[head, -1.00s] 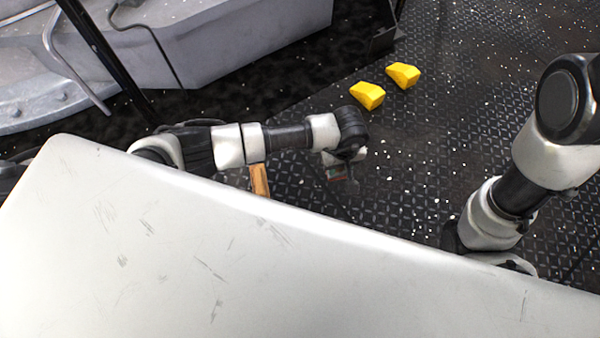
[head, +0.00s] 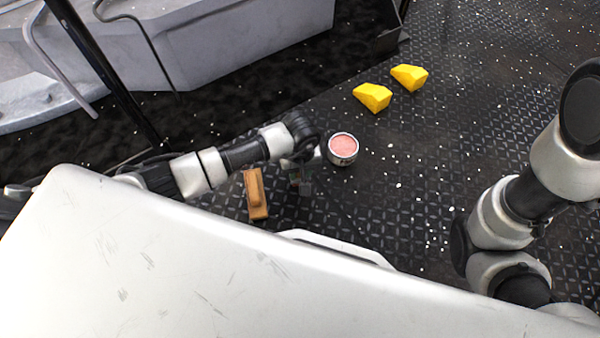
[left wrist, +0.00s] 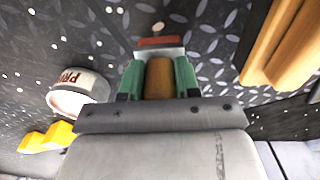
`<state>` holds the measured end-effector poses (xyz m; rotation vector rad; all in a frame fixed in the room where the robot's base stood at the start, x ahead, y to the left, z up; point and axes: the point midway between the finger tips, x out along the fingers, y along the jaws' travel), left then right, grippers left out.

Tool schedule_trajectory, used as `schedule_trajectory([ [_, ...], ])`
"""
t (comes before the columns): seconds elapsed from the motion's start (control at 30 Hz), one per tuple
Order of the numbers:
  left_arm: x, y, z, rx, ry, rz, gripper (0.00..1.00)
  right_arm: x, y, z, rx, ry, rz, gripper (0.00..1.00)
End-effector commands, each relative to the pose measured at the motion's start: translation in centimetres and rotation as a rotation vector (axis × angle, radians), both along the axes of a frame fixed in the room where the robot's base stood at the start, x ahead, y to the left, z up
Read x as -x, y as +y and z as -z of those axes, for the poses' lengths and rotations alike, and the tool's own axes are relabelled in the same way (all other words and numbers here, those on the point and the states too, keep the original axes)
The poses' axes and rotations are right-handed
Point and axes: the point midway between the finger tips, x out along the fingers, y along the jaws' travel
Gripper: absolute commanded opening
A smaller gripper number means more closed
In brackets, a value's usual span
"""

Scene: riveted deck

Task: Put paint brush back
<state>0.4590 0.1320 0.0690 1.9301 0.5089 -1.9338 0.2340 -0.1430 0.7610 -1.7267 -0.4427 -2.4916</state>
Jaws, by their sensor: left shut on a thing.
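My left gripper (head: 302,182) hangs over the deck, small and dark in the head view. In the left wrist view its green fingers (left wrist: 158,80) are shut on the brown handle of the paint brush (left wrist: 159,75). The brush has a pale band and a reddish end pointing away from the gripper. A round paint can (head: 343,148) with pink paint on top stands on the deck just right of the gripper. In the left wrist view the can (left wrist: 78,92) shows a white label, left of the fingers and apart from the brush. My right gripper is out of view.
A wooden block-like object (head: 256,193) lies left of the gripper; it shows large in the left wrist view (left wrist: 282,45). Two yellow chunks (head: 373,97) (head: 409,77) lie beyond the can. A grey metal structure (head: 230,45) fills the back left. The deck on the right is mostly clear.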

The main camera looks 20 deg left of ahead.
Motion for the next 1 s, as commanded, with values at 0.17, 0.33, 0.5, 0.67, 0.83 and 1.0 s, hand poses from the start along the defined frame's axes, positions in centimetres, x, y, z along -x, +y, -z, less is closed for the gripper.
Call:
schedule_trajectory([
  [0.17, -0.1, 0.0, 0.1, 0.0, -0.002, 0.0, 0.08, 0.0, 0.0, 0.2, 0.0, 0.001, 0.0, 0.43],
  [0.33, -0.1, 0.0, 0.4, -0.001, -0.002, 0.0, 0.08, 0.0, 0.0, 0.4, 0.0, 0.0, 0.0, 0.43],
  [0.5, -0.1, 0.0, 0.4, 0.0, -0.001, 0.0, 0.5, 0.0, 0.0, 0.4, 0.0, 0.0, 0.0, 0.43],
  [0.67, -0.1, 0.0, 0.4, 0.0, -0.001, 0.0, 0.57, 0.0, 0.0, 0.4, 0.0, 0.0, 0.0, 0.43],
  [0.83, -0.1, 0.0, 0.3, 0.0, -0.001, 0.0, 0.57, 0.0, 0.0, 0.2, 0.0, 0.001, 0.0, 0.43],
  [1.0, -0.1, 0.0, -1.6, -0.001, -0.004, 0.001, 0.57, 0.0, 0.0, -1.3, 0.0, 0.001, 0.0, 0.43],
])
